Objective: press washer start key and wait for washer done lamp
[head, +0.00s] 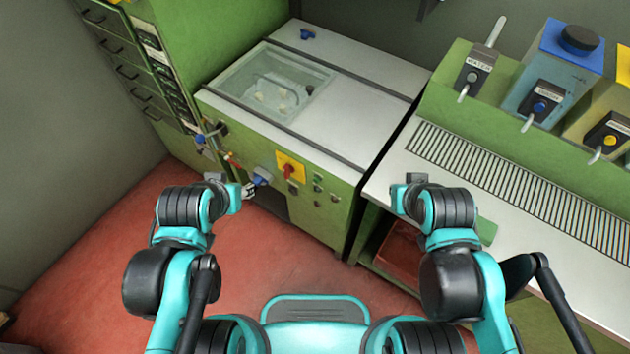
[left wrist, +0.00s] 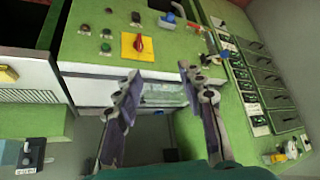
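The washer (head: 345,180) is a green cabinet with a pale top and a clear-lidded tub (head: 275,85). Its front panel holds a red rotary switch on a yellow plate (head: 290,166) and several small round red and green keys or lamps (head: 318,178). They also show in the left wrist view, beside the yellow plate (left wrist: 130,52). Labels are too small to read, so I cannot tell which is the start key or done lamp. My left gripper (head: 249,190) is in front of the panel, left of the switch. Its fingers (left wrist: 160,72) are apart and empty.
A blue-handled valve and pipes (head: 207,133) sit at the washer's left front corner. A green drawer cabinet (head: 130,70) stands left. At right, a slatted bench (head: 480,165) carries dispensers (head: 555,75). The red floor (head: 240,260) before the washer is clear.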

